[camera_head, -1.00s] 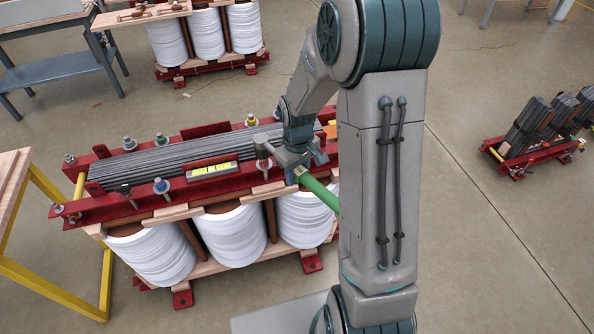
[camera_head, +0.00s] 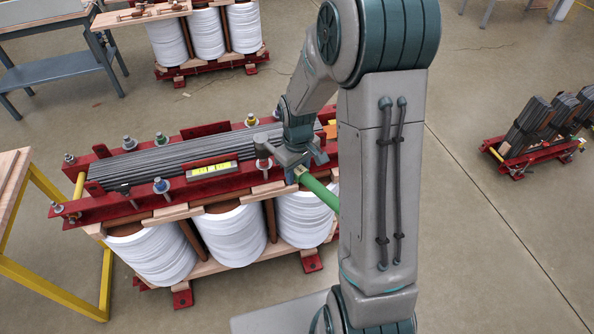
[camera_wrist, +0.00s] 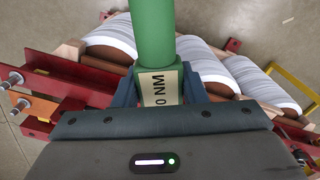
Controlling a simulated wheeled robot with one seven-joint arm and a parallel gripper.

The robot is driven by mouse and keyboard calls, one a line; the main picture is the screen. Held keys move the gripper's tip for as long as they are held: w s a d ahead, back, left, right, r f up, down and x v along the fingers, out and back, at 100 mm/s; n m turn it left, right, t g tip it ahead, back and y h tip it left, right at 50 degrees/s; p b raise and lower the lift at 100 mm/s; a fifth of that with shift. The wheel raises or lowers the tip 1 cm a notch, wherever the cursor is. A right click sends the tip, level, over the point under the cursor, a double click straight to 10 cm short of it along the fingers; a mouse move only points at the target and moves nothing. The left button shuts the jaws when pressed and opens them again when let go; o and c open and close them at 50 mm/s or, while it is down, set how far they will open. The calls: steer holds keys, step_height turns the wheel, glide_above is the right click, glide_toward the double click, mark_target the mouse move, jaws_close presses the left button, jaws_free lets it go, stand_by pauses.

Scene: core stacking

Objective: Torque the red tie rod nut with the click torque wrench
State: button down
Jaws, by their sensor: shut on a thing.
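The click torque wrench has a green handle (camera_head: 320,190) and a grey head (camera_head: 262,148). My gripper (camera_head: 298,170) is shut on it; in the wrist view the blue-grey fingers (camera_wrist: 158,88) close on both sides of its pale label, which reads "0 NM", and the green handle (camera_wrist: 153,35) points away.
The laminated core (camera_head: 185,160) lies between red clamp beams (camera_head: 140,205) above white coils (camera_head: 232,236). A blue nut (camera_head: 161,186), a green nut (camera_head: 160,138) and a yellow nut (camera_head: 251,120) stand on the beams.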

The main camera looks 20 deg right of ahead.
steer(key=shift+f+b, duration=1.55)
steer(key=shift+f, duration=0.4)
steer(key=shift+s+a+m+b, duration=0.25)
steer(key=shift+a+m, duration=0.25)
steer(key=shift+a, duration=0.15)
steer(key=shift+s+a+m+b, duration=0.15)
steer(key=shift+s+a+m, duration=0.05)
steer(key=shift+a+m, duration=0.4)
steer(key=a, duration=0.1)
steer(key=m, duration=0.1)
steer(key=a, duration=0.1)
steer(key=shift+s+a+m+b, duration=0.25)
steer(key=shift+a+m+b, duration=0.1)
steer(key=shift+m, duration=0.05)
steer(key=shift+a, duration=0.1)
steer(key=shift+a+m, duration=1)
steer(key=shift+a, duration=0.25)
